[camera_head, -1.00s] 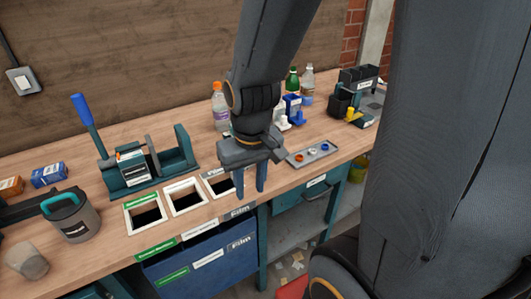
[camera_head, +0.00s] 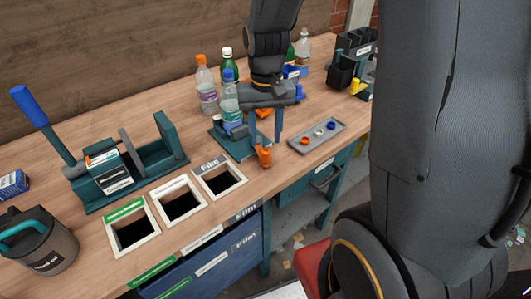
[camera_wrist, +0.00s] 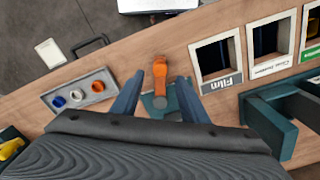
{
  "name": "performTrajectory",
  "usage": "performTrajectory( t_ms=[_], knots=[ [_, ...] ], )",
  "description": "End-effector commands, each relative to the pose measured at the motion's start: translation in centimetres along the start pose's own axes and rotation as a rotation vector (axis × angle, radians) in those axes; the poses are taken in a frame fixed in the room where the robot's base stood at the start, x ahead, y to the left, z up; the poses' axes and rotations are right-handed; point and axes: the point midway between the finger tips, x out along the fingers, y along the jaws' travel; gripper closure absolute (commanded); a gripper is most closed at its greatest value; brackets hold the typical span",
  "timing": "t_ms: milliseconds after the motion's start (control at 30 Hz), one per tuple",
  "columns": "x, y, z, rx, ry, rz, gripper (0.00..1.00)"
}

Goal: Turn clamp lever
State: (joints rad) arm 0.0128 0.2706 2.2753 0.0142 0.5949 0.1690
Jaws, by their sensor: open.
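The orange clamp lever (camera_head: 264,156) points toward the front edge of the bench, on a teal clamp base (camera_head: 228,142) that holds an upright clear bottle (camera_head: 230,103) with a blue cap. In the wrist view the lever (camera_wrist: 160,72) shows between my two blue fingers, its far end beyond the fingertips in the picture. My gripper (camera_head: 265,138) is open and points down over the front of the clamp. I cannot tell whether a finger touches the lever. My gripper and wrist hide part of the clamp's right side.
A grey tray (camera_head: 333,132) with small coloured rings lies to the right of the clamp. Framed bin openings, including the one marked Film (camera_head: 218,196), lie to its left. More bottles (camera_head: 206,84) stand behind. A teal press (camera_head: 172,140) with a blue handle stands at left.

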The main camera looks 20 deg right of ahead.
Motion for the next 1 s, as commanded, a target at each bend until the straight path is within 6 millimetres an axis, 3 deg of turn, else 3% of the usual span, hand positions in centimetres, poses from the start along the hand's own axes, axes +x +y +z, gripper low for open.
performTrajectory(
  t_ms=[400,867,1000],
  knots=[
    [5.5,0.1,0.2,0.0,-0.003,0.001,0.6],
    [6.8,0.1,0.1,0.0,0.001,0.0,0.6],
    [6.8,0.1,0.1,0.0,0.001,0.0,0.78]
  ],
)
